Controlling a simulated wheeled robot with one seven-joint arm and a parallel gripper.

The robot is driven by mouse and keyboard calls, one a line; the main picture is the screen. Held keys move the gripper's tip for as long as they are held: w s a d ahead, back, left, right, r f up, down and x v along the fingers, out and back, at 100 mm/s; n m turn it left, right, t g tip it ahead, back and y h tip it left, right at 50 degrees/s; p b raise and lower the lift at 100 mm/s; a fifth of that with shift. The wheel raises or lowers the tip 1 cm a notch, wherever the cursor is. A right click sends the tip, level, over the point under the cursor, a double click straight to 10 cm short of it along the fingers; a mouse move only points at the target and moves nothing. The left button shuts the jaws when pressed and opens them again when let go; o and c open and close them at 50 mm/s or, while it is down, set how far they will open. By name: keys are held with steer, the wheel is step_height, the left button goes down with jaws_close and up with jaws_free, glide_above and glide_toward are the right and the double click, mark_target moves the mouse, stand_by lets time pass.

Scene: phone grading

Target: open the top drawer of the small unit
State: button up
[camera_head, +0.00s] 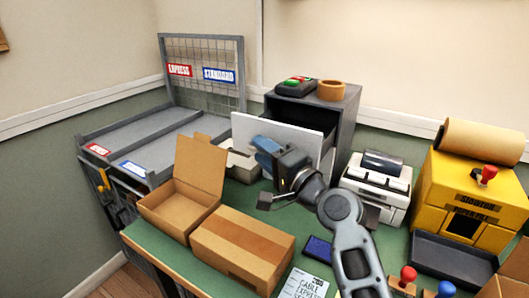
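The small unit (346,123) is a dark grey cabinet at the back of the green bench. Its white drawer front (247,128) stands well forward of the cabinet body, with a dark gap behind its top edge, so the drawer is pulled out. My gripper (262,152) has blue fingers and is in front of the white panel, near its middle. The gripper's dark body and my arm hide the lower right of the panel. I see no handle, and whether the fingers touch or grip anything is unclear.
A button box (293,84) and a tan ring (331,91) sit on the unit. An open carton (168,212), closed carton (221,250) and small open box (240,166) stand left of my arm. A white printer (376,183) and yellow machine (463,190) stand right.

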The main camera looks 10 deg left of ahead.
steer(key=b+v, duration=0.1)
steer(key=v, duration=0.6)
steer(key=shift+s+d, duration=0.3)
